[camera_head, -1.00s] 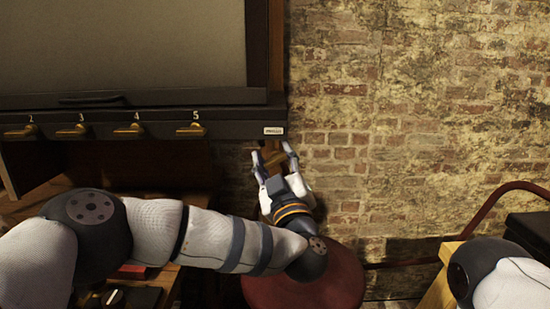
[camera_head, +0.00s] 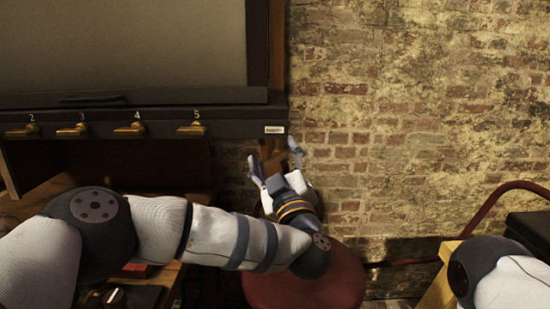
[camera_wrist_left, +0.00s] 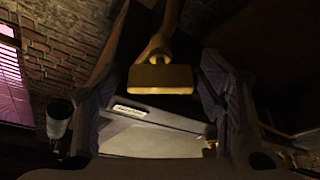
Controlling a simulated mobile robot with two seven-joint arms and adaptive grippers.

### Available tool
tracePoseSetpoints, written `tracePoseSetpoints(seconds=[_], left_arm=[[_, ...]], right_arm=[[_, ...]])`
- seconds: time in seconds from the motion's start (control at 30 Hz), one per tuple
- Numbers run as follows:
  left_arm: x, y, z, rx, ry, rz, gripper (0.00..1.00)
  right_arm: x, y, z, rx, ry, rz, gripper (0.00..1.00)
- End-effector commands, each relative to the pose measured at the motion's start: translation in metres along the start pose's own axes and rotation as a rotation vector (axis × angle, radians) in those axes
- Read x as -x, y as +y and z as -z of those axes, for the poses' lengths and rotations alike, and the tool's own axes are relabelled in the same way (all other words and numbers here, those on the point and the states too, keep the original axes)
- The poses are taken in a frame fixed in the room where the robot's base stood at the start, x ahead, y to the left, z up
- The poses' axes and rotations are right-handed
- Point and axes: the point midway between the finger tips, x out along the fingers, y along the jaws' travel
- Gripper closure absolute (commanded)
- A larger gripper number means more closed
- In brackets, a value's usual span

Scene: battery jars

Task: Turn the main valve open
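The main valve's brass T-shaped handle (camera_wrist_left: 160,79) shows in the left wrist view, its stem running up from a flat crossbar that lies level in that picture. My left gripper (camera_head: 273,155) is open below the dark panel's right end in the head view. In the left wrist view its fingers (camera_wrist_left: 158,112) stand wide on both sides of the handle, with gaps to the crossbar. In the head view the handle is hard to tell from the brown wood behind the fingers. My right gripper is out of view; only part of my right arm shows.
A dark panel edge (camera_head: 235,118) carries several numbered brass levers (camera_head: 129,130) and a small white label (camera_head: 274,130). A brick wall (camera_head: 410,110) stands behind. A round red stool seat (camera_head: 310,290) is below my left wrist. A red pipe (camera_head: 490,208) curves at the right.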

Motion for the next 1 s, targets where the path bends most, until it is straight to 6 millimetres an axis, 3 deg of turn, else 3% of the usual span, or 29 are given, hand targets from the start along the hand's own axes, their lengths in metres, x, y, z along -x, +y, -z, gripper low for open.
tracePoseSetpoints(seconds=[0.17,0.27,0.5,0.6,1.0], left_arm=[[0.006,0.000,-0.001,0.000,-0.001,0.000,0.37],[0.027,0.001,-0.001,0.000,-0.004,-0.002,0.37],[0.098,0.003,-0.001,0.000,-0.007,-0.008,0.37],[0.110,0.006,-0.003,0.003,-0.016,-0.012,0.37],[0.120,0.000,0.000,0.000,0.000,0.001,0.37]], right_arm=[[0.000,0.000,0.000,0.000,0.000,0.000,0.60],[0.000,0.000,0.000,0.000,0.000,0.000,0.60],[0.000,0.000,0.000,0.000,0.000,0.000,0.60],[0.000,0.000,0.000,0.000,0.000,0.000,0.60],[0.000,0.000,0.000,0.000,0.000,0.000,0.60]])
